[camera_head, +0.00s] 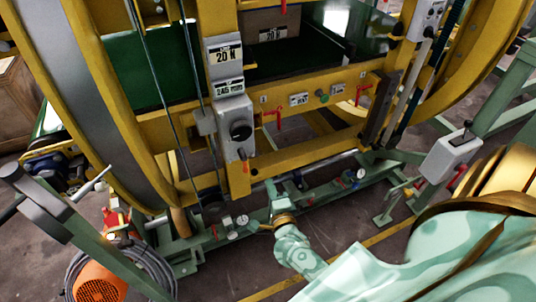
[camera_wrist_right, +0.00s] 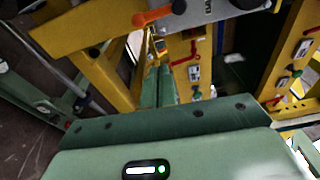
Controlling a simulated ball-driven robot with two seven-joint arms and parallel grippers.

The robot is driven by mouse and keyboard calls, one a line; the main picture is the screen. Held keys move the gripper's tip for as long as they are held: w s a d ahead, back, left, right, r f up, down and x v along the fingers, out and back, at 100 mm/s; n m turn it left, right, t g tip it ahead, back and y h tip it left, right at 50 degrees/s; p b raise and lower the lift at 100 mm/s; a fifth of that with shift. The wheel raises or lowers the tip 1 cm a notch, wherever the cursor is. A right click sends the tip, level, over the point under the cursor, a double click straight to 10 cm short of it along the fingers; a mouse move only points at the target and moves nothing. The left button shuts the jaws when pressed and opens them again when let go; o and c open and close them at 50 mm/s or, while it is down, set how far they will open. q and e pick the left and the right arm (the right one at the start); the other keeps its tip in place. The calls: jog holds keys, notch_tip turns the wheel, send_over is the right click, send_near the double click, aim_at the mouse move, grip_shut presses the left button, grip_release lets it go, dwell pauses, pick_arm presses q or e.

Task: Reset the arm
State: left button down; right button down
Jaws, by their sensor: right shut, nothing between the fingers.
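My right arm (camera_head: 385,275), pale green, reaches in from the lower right of the head view. Its gripper (camera_head: 272,186) is in front of the lower yellow beam of the ring machine (camera_head: 300,99), above the green base rail. In the right wrist view the fingers (camera_wrist_right: 158,82) are together, with nothing seen between them. They point toward the yellow frame. I cannot tell whether they touch it. My left gripper is not in view.
A grey control box with a black knob (camera_head: 240,131) sits on the yellow upright, left of my gripper. Red handles (camera_head: 274,116) line the upper beam. Gauges (camera_head: 232,236) sit on the base rail. An orange motor (camera_head: 100,288) and hose lie lower left. Open floor (camera_head: 340,237) shows below the rail.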

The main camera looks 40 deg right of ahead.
jog(key=shift+s, duration=0.15)
dwell(0.5)
jog(key=s+a+f+n+g+y, duration=0.35)
jog(key=s+f+n, duration=0.35)
jog(key=f+n, duration=0.3)
jog(key=s+a+f+n+g+y, duration=0.3)
jog(key=s+a+f+n+g, duration=0.35)
jog(key=f, duration=0.55)
jog(key=s+d+f+n+g, duration=0.1)
jog(key=s+f+n+g, duration=0.1)
jog(key=s, duration=0.7)
jog(key=s+d+f+n+g, duration=0.1)
jog(key=s+f+n, duration=0.3)
jog(key=s, duration=0.6)
jog(key=s+d+f+n+g, duration=0.1)
jog(key=s+f+n+g, duration=0.2)
jog(key=s, duration=0.6)
jog(key=shift+s+d+f+n, duration=0.15)
jog(key=shift+s+d+n, duration=0.25)
jog(key=shift+n, duration=0.15)
